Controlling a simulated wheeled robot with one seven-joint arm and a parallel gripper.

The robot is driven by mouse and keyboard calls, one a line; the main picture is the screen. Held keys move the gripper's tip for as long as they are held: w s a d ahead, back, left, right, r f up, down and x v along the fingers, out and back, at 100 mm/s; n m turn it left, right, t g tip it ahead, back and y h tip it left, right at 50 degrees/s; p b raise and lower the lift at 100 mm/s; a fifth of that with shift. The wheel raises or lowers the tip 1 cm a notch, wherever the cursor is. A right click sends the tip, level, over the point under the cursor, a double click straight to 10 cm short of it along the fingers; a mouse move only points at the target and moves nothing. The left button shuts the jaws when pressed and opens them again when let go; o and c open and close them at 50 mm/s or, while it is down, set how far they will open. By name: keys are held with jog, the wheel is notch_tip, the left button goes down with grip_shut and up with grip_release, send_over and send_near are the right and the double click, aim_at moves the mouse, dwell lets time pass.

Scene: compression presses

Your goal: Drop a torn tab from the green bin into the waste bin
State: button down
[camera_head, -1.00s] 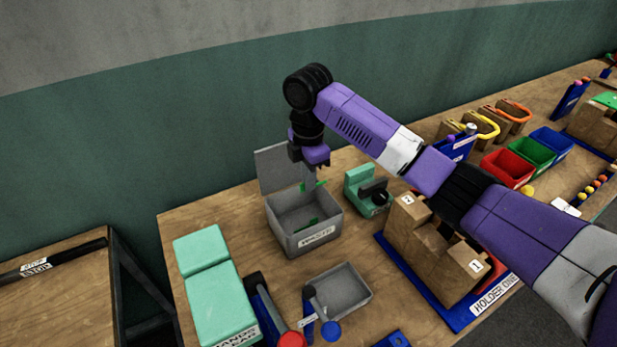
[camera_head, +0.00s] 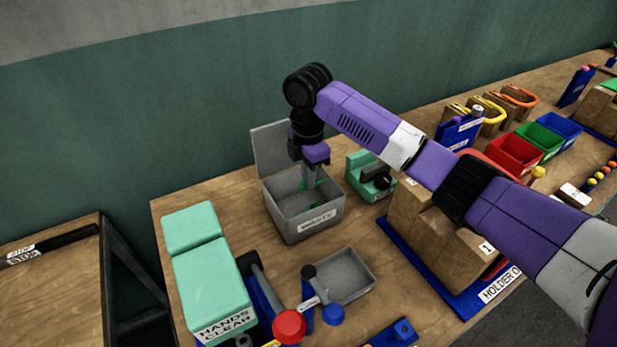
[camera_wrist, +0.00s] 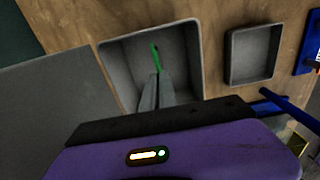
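The waste bin (camera_head: 320,228) is a grey open box with a white label and its lid raised at the back. My gripper (camera_head: 312,180) points down over its opening; the fingers show in the wrist view (camera_wrist: 157,78). They look closed together on a thin green torn tab (camera_wrist: 155,54), which sticks out past the fingertips over the bin's inside. In the head view, green shows beside the fingers and lower inside the bin; I cannot tell whether that is one piece. The green bin (camera_head: 549,144) stands far right between a red and a blue bin; its contents are unclear.
The raised grey lid (camera_head: 268,146) stands close left of my gripper. A teal device (camera_head: 366,176) stands right of the bin. A shallow grey tray (camera_head: 345,276) and red-knobbed and blue-knobbed levers are in front. A teal press (camera_head: 213,285) stands left.

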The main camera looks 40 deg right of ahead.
jog(key=c, duration=1.6)
grip_release()
jog(key=shift+r+b, duration=0.5)
jog(key=shift+r, duration=3.4)
